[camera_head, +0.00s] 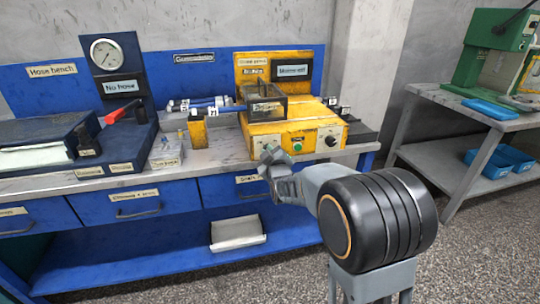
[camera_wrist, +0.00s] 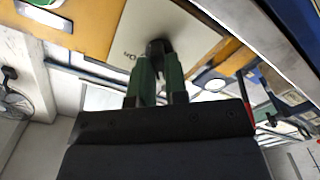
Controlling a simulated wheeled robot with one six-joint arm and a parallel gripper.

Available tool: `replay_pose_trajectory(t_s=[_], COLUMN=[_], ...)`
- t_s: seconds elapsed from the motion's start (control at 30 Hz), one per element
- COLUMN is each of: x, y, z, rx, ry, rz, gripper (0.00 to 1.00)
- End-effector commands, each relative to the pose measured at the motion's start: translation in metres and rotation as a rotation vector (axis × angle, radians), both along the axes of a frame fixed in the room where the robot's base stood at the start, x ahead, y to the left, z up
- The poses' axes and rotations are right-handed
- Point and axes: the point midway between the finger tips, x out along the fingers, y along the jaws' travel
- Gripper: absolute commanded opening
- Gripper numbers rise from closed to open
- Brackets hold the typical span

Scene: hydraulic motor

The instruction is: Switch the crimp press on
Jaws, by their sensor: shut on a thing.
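The yellow crimp press (camera_head: 290,133) stands on the bench, with a green button (camera_head: 297,147) and a dark round knob (camera_head: 331,141) on its front panel. My gripper (camera_head: 268,153) is at the left end of that panel and hides what is behind it in the head view. In the wrist view, my gripper's green fingers (camera_wrist: 158,78) are shut on a small dark switch knob (camera_wrist: 158,48) on a pale plate. Inverted lettering that looks like "ON" (camera_wrist: 130,57) is beside the knob. The knob's exact turned position cannot be told.
A hose bench with a gauge (camera_head: 106,53) and a red-handled lever (camera_head: 122,111) stands to the left. Blue drawers (camera_head: 145,205) are below the worktop. A green machine (camera_head: 493,48) stands on a separate table at right. Open floor lies between.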

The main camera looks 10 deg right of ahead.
Motion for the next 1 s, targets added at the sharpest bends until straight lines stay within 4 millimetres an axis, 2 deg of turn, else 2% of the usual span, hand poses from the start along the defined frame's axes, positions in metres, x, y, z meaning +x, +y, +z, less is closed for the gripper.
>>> replay_pose_trajectory(t_s=[1.0], x=[0.0003], y=[-0.0028], z=[-0.0029], rx=[0.929], ry=[-0.002], rz=[0.000], gripper=[0.00])
